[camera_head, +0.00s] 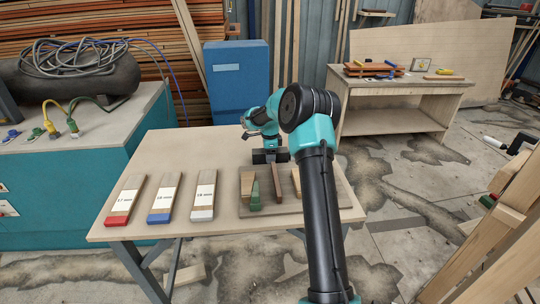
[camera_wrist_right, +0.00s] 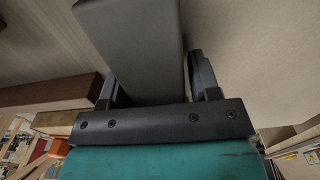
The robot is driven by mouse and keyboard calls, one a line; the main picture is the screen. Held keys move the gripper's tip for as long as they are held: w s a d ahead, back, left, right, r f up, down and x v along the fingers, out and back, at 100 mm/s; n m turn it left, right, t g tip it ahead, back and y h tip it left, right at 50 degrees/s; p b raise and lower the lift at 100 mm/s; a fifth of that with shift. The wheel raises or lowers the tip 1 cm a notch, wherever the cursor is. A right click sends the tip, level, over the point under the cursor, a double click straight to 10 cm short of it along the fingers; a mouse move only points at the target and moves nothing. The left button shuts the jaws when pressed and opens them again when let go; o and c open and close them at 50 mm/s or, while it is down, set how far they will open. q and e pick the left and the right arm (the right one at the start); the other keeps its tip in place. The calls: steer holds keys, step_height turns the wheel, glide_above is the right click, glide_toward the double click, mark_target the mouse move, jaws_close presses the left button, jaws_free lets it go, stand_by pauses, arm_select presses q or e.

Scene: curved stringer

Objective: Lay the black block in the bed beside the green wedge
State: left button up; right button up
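The black block (camera_wrist_right: 135,40) shows dark grey in the right wrist view, between the two fingers of my right gripper (camera_wrist_right: 155,88), which looks shut on it. In the head view my right gripper (camera_head: 270,157) is over the table just behind the bed; the block cannot be told apart from the gripper there. The bed (camera_head: 228,222) is a brown board with upright wooden pieces on it. The green wedge (camera_head: 255,196) stands in its left part, against a wooden piece (camera_head: 247,182). My arm covers part of the bed's right side. My left gripper is not in view.
Three labelled wooden pieces with red (camera_head: 118,219), blue (camera_head: 159,217) and white (camera_head: 202,214) ends lie left of the bed. A blue cabinet (camera_head: 237,80) stands behind the table (camera_head: 165,155). The table's back left is clear.

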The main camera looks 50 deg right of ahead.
steer(key=shift+o, duration=0.4)
steer(key=shift+s+a, duration=0.1)
step_height(320, 180, up, 12)
steer(key=shift+r, duration=0.15)
stand_by(0.3)
steer(key=shift+o, duration=0.4)
steer(key=s+d+r+t+y, duration=0.3)
steer(key=s+d+r, duration=0.2)
steer(key=r, duration=0.1)
steer(key=shift+d+r, duration=0.35)
steer(key=shift+d, duration=0.05)
